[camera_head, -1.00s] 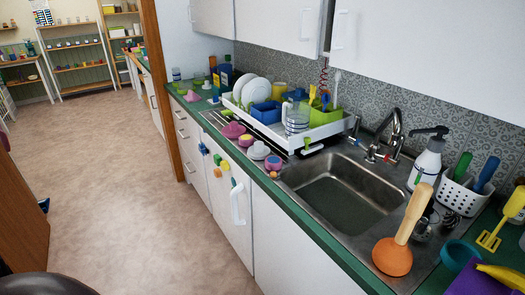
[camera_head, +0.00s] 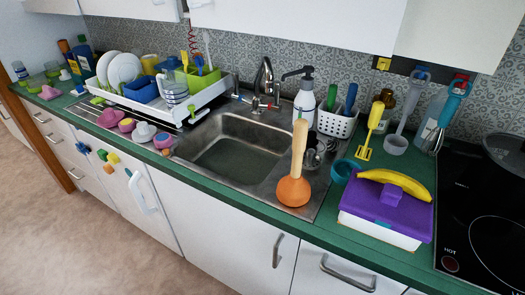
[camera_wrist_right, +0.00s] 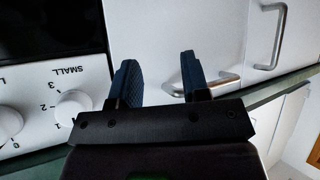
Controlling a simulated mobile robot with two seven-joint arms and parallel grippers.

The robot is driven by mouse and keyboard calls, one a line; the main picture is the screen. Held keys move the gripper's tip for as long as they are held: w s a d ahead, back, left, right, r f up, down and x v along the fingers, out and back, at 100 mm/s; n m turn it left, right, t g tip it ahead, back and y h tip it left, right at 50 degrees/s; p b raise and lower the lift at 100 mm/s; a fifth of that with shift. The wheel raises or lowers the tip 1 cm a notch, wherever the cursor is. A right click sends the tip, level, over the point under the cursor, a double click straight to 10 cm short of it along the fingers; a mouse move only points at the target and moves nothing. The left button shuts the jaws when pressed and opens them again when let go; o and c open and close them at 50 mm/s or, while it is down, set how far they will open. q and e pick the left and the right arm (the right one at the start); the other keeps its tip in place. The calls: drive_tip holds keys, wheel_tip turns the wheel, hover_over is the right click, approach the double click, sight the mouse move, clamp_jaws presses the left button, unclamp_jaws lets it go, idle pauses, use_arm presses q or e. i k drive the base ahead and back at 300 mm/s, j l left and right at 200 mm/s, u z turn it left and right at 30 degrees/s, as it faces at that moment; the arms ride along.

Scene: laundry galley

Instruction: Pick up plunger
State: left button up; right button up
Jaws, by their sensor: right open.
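The plunger (camera_head: 296,170) stands upright on the counter at the front right corner of the sink. It has a light wooden handle and an orange rubber cup (camera_head: 293,191). My right gripper (camera_wrist_right: 158,75) shows in the right wrist view, with its two dark fingers apart and nothing between them. That view shows cabinet fronts and stove knobs, not the plunger. Neither gripper shows in the head view, so I cannot tell the exact distance from the right gripper to the plunger.
Right of the plunger are a teal bowl (camera_head: 344,171) and a purple-lidded box (camera_head: 386,212) with a banana (camera_head: 396,183) on top. The sink (camera_head: 236,146) lies to its left. A white soap bottle (camera_head: 304,103) and a utensil basket (camera_head: 337,121) stand behind. The stove (camera_head: 482,215) is far right.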

sight(293, 190)
drive_tip(key=z, duration=1)
drive_tip(key=j+z, duration=0.3)
drive_tip(key=k+j+z, duration=0.1)
drive_tip(key=j+z, duration=0.15)
drive_tip(key=k+j, duration=0.1)
drive_tip(key=j, duration=0.4)
drive_tip(key=k+j, duration=0.1)
drive_tip(key=j, duration=0.35)
drive_tip(key=k+j, duration=0.1)
drive_tip(key=j, duration=0.4)
